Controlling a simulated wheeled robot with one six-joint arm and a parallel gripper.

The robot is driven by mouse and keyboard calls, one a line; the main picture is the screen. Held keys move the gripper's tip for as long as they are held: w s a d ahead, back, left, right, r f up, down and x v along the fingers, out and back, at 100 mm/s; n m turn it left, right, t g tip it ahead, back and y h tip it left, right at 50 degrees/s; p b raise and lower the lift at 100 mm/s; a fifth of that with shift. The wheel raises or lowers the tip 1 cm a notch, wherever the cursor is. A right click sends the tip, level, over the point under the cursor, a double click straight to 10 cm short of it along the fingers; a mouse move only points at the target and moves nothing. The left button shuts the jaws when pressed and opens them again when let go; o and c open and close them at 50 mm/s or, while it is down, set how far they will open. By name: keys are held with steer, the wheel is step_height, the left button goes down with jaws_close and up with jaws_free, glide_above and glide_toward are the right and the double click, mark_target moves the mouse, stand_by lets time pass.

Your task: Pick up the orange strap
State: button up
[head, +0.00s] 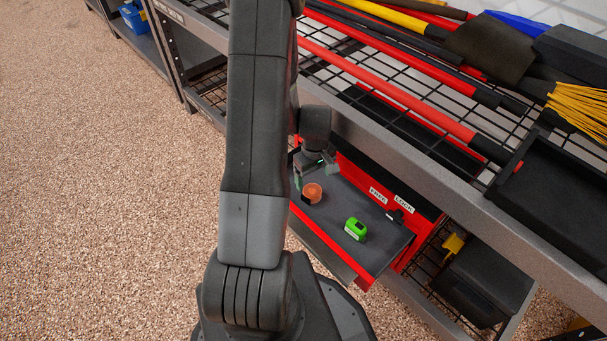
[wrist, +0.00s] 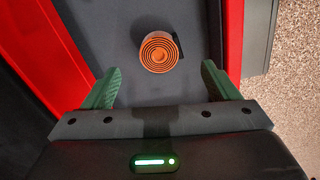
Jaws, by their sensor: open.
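The orange strap (head: 312,193) is a round coil lying in the open red drawer of the toolchest. In the wrist view the strap (wrist: 159,52) shows as orange rings with a short black piece at its right side. My gripper (wrist: 166,82) has its two green fingers spread wide and nothing between them. The strap lies just beyond the fingertips, roughly centred between them, and does not appear to be touched. In the head view my gripper (head: 309,178) is at the drawer's left end, close by the strap and partly hidden by my arm.
A green tape measure (head: 355,229) lies in the drawer to the right of the strap. A small black item (head: 395,215) is near the drawer's back. The red drawer (head: 385,255) has raised edges. A wire shelf with long-handled tools (head: 400,105) overhangs the toolchest.

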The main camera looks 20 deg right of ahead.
mark_target(312, 191)
steer(key=shift+w+f+b, duration=0.2)
steer(key=shift+f+b, duration=0.05)
steer(key=shift+f, duration=0.35)
steer(key=shift+w+f+b, duration=0.15)
steer(key=shift+f+b, duration=0.05)
steer(key=shift+f, duration=0.35)
step_height(312, 191, down, 5)
steer(key=shift+w+f+b, duration=0.1)
steer(key=shift+w+b, duration=0.05)
steer(key=shift+b, duration=0.75)
steer(key=c, duration=1.1)
